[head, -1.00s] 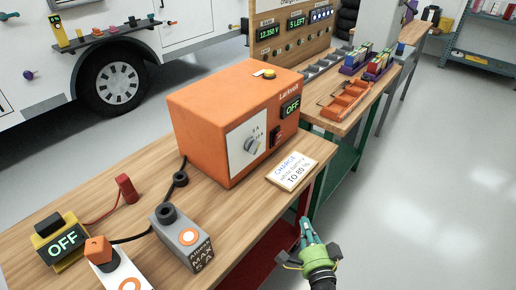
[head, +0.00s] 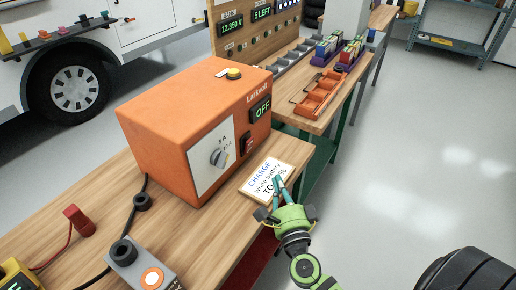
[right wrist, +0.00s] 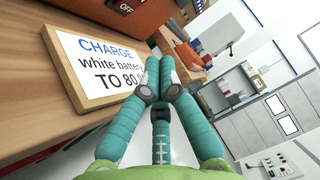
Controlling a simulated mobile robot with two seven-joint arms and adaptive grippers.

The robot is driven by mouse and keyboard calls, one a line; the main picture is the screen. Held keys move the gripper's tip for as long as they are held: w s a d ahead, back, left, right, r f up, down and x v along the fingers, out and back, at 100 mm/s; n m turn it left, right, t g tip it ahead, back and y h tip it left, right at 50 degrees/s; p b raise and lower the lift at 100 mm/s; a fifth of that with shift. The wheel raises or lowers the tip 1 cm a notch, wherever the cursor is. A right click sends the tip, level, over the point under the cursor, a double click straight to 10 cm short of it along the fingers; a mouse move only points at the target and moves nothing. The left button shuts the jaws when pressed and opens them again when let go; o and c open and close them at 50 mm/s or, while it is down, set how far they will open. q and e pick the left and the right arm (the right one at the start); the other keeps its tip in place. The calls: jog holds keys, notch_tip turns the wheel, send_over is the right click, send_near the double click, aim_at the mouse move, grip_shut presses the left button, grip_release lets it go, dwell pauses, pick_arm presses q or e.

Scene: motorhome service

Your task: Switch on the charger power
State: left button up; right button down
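The orange charger (head: 175,140) stands on the wooden bench, with a grey dial (head: 218,157) on its front plate. Its display (head: 261,110) reads OFF. A red and black power switch (head: 247,143) sits below the display; I cannot tell its exact position. My right gripper (head: 279,182) is over the card at the bench's front edge, short of the charger. In the right wrist view its teal fingers (right wrist: 158,62) are together at the tips with nothing visible between them. The charger's lower edge shows at that view's top. My left gripper is not in view.
The CHARGE card (head: 262,175) lies on the bench right of the charger. A second bench (head: 322,118) holds orange trays and batteries.

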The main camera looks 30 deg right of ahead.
jog(key=p, duration=0.1)
send_near(253, 139)
jog(key=d, duration=0.2)
jog(key=w+d, duration=0.1)
jog(key=d, duration=0.1)
jog(key=shift+w, duration=0.25)
jog(key=w, duration=0.1)
jog(key=w+a, duration=0.1)
jog(key=w, duration=0.1)
jog(key=shift+w+a+r+p, duration=0.15)
jog(key=shift+r+p, duration=0.1)
jog(key=shift+p, duration=0.15)
jog(key=shift+w+a, duration=0.3)
jog(key=shift+w, duration=0.15)
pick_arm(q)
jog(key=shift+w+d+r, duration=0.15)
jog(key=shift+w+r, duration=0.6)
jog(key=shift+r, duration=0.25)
pick_arm(e)
jog(key=shift+r, duration=0.1)
